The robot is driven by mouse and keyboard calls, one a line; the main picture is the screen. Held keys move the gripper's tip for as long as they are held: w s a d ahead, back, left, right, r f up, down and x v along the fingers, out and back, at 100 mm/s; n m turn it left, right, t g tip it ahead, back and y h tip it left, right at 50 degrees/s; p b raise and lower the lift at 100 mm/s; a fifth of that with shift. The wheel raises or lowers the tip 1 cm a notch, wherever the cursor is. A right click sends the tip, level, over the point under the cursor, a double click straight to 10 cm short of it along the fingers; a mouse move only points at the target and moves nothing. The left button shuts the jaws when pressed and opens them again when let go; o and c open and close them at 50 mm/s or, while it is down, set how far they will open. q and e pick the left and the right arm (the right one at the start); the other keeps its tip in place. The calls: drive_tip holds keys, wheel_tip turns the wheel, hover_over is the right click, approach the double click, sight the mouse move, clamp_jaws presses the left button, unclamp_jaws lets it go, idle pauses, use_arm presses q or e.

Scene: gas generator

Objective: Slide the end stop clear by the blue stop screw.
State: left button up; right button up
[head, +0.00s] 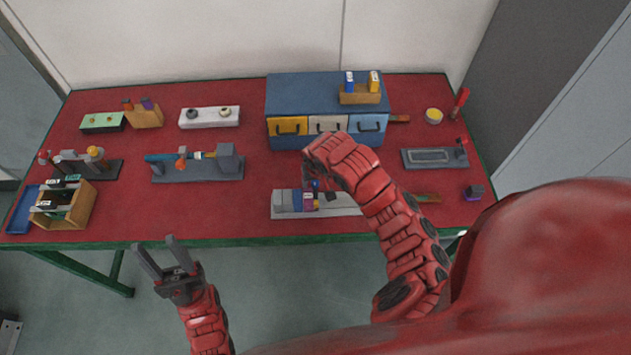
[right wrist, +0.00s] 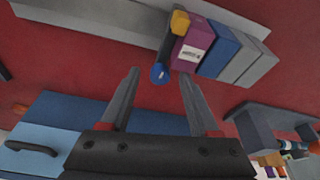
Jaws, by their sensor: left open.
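The blue stop screw (right wrist: 159,73) shows between my right fingertips in the right wrist view, with a gap on both sides. It sits at the end of a dark piece, seemingly the end stop (right wrist: 168,48), beside a labelled purple block (right wrist: 191,48). Blue (right wrist: 218,52) and grey (right wrist: 241,65) blocks follow along the pale rail (right wrist: 100,20). In the head view the rail (head: 345,205) lies near the table's front, and my wrist partly hides the stop. My right gripper (right wrist: 160,74) is open. My left gripper (head: 156,244) is open and empty, in front of the table edge.
A blue drawer cabinet (head: 285,95) stands behind the rail. A grey fixture with a blue tube (head: 198,168) stands to its left. An open wooden box (head: 78,212) is at the far left and a grey tray (head: 430,157) at the right.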

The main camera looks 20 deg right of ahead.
clamp_jaws()
drive_tip(key=shift+s+d+p, duration=0.3)
drive_tip(key=shift+d+p, duration=0.2)
drive_tip(key=shift+d, duration=0.5)
drive_tip(key=shift+s+d+p, duration=0.25)
drive_tip(key=shift+d+p, duration=0.25)
drive_tip(key=shift+d, duration=0.5)
drive_tip(key=shift+s+d+p, duration=0.25)
drive_tip(key=shift+d+p, duration=0.05)
drive_tip(key=shift+d, duration=0.55)
drive_tip(key=shift+s+d+p, duration=0.25)
drive_tip(key=shift+d+p, duration=0.1)
drive_tip(key=shift+d, duration=0.5)
drive_tip(key=shift+s+d+p, duration=0.25)
drive_tip(key=shift+d+p, duration=0.05)
drive_tip(key=shift+d, duration=0.55)
drive_tip(key=shift+o, duration=0.9)
unclamp_jaws()
wheel_tip(320, 180, up, 7)
drive_tip(key=p, duration=0.4)
drive_tip(key=shift+p, duration=0.4)
